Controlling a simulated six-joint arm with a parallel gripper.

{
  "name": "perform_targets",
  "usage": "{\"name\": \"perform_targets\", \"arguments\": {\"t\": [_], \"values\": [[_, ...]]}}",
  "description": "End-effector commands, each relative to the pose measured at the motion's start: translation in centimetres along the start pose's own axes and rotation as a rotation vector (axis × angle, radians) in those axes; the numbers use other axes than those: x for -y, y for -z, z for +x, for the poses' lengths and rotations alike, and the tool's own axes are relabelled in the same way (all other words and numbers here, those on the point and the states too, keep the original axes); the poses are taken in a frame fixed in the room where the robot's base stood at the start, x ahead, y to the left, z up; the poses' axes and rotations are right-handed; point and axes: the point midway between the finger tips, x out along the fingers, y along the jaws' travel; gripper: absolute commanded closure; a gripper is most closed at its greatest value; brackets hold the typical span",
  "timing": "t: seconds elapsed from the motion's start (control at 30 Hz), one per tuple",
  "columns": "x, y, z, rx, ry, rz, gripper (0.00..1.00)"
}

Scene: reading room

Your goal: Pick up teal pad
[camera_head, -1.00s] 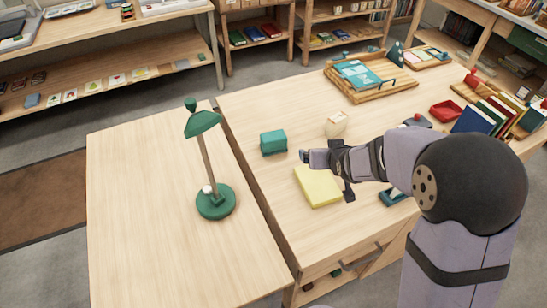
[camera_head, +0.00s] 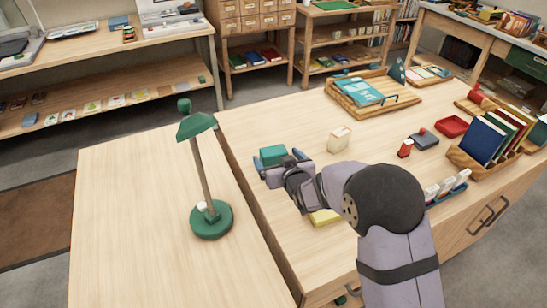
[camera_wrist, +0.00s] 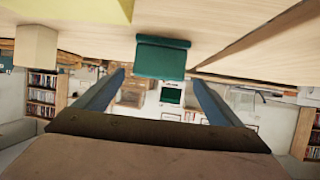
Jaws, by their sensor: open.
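The teal pad (camera_head: 272,155) is a thick small block on the wooden table, near its left edge. My gripper (camera_head: 279,163) is open and empty just on the near side of it, and hides its lower part in the head view. In the wrist view, which looks upside down, the teal pad (camera_wrist: 162,58) lies ahead between the lines of the two open fingers (camera_wrist: 158,80). It seems to be beyond the fingertips. I cannot tell whether they touch it.
A yellow pad (camera_head: 325,217) lies partly hidden under my arm. A green lamp (camera_head: 211,220) stands on the left table. A cream block (camera_head: 339,139) is right of the teal pad. A wooden tray (camera_head: 375,108) and book rack (camera_head: 462,160) stand farther right.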

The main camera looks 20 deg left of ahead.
Motion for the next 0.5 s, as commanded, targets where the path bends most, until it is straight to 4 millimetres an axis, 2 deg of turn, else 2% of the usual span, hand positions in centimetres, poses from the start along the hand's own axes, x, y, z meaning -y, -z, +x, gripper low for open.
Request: {"name": "perform_targets", "arguments": {"t": [0.27, 0.5], "values": [[-0.1, 0.1, 0.7, 0.002, 0.000, 0.000, 0.11], [-0.3, 0.3, 3.2, 0.001, -0.001, 0.000, 0.11]]}}
